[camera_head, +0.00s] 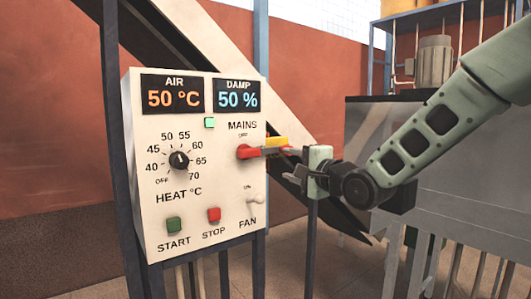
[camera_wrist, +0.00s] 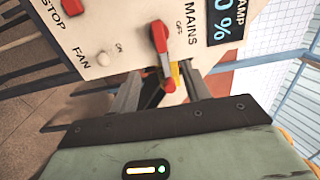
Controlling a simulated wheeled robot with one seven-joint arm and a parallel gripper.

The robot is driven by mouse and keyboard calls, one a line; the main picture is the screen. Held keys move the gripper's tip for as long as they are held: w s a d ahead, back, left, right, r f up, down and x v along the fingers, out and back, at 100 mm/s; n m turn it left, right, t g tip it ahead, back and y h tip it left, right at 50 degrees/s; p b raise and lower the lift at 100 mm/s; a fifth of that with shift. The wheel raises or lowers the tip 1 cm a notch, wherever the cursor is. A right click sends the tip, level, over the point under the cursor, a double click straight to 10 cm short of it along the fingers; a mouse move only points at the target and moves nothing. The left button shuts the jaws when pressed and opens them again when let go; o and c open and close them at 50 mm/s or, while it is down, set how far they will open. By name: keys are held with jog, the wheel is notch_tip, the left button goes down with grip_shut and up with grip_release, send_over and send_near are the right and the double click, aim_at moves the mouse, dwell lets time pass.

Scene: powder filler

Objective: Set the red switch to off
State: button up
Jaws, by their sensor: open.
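The red switch (camera_head: 246,152) sits under the MAINS label on the white control panel (camera_head: 190,225). Its lever points to the right in the head view, while the OFF mark (camera_head: 243,135) is above the knob. In the wrist view the red switch (camera_wrist: 159,40) shows a red knob, a grey lever and a red end, with a yellow part beside it. My gripper (camera_wrist: 162,90) is open, its fingers on either side of the lever's red end. In the head view my gripper (camera_head: 291,166) is just right of the panel; whether it touches the lever cannot be told.
The panel also carries a heat dial (camera_head: 179,160), a green START button (camera_head: 173,225), a red STOP button (camera_head: 214,214) and a white FAN toggle (camera_head: 256,201). A grey machine cabinet (camera_head: 450,225) stands at the right behind my arm. A diagonal beam passes behind the panel.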

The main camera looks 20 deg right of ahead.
aim_at(251, 154)
jog(key=p+x, duration=0.3)
jog(key=x, duration=1.4)
jog(key=shift+f+p, duration=0.15)
jog(key=shift+p, duration=0.25)
jog(key=c, duration=1)
